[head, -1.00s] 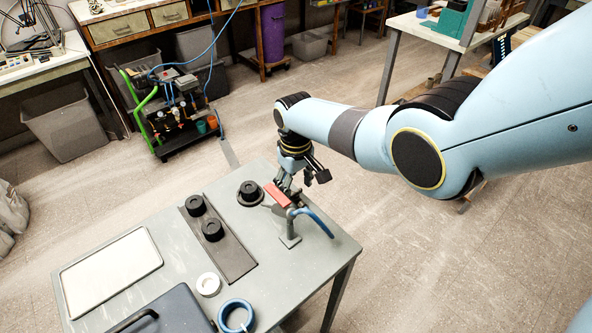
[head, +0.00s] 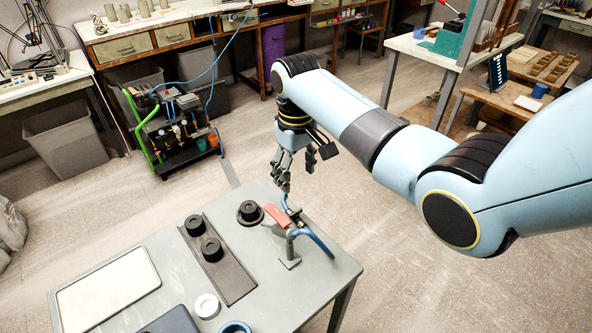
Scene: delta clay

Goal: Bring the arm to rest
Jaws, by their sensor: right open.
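My right gripper (head: 297,172) hangs from the light blue arm that comes in from the right. It is open and empty, fingers pointing down, above the far right part of the grey table (head: 318,265). Below it on the table stands a grey post fixture (head: 289,249) with a red piece (head: 276,216) on top and a curved blue hose (head: 317,243). The fingertips look apart from the fixture. My left gripper is not in view.
On the table are a dark strip with two black knobs (head: 212,249), a black round piece (head: 250,213), a white ring (head: 206,306), a blue ring (head: 235,327) and a white tray (head: 108,289). A black cart (head: 179,138) stands behind. Floor right of the table is clear.

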